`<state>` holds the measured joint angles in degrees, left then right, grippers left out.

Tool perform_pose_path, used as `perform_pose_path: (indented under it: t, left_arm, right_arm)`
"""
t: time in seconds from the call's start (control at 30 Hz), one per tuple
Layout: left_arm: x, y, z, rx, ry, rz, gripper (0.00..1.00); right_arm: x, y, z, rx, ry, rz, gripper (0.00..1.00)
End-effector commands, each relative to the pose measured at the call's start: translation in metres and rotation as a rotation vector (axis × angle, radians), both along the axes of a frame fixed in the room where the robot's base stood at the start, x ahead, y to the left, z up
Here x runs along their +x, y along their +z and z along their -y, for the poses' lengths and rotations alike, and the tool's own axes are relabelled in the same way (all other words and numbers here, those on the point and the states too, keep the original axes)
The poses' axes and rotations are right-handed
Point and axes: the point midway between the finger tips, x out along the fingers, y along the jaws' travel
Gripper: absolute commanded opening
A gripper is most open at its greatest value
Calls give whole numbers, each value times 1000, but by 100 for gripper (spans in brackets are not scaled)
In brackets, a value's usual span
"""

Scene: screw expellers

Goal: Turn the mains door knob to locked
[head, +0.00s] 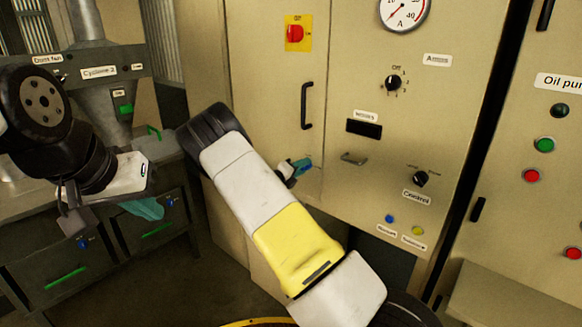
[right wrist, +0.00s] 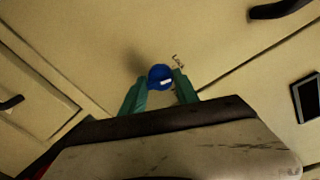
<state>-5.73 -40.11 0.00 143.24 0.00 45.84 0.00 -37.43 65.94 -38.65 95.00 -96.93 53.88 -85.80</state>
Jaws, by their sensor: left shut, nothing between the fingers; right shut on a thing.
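The mains door knob (right wrist: 161,76) is a round blue knob with a white mark, on the beige mains door (head: 262,92). My right gripper (right wrist: 161,88) is shut on it, with one green finger at each side in the right wrist view. The white mark lies nearly crosswise in that view. Small lettering beside the knob is too small to read. In the head view my right gripper (head: 301,167) is at the door's lower right, and my arm covers part of the door. My left gripper (head: 148,209) is shut and empty, in front of the grey drawers.
A red switch on a yellow plate (head: 296,33) and a black handle (head: 307,106) are higher on the door. To the right are a rotary selector (head: 393,83), a control knob (head: 420,179) and a small handle (head: 354,159). A grey hopper (head: 105,77) stands behind my left arm.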

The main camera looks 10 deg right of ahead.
Motion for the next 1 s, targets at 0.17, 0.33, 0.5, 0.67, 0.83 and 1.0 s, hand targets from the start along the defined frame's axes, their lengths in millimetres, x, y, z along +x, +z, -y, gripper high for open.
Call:
perform_pose_path:
  t: [0.17, 0.33, 0.5, 0.67, 0.83, 1.0]
  left_arm:
    - [0, 0, 0, 0, 0, 0, 0]
    - [0, 0, 0, 0, 0, 0, 0]
    - [0, 0, 0, 0, 0, 0, 0]
    - [0, 0, 0, 0, 0, 0, 0]
    - [0, 0, 0, 0, 0, 0, 0]
    - [0, 0, 0, 0, 0, 0, 0]
  right_arm:
    - [-1, 1, 2, -75, -4, -93, 0]
    - [0, 1, 2, -125, -5, -157, 0]
    - [0, 1, 1, -154, -5, -195, 0]
    - [0, 2, 1, -166, -4, -208, 0]
    - [0, 2, 1, -169, -3, -212, 0]
    - [0, 2, 1, -170, -3, -211, 0]
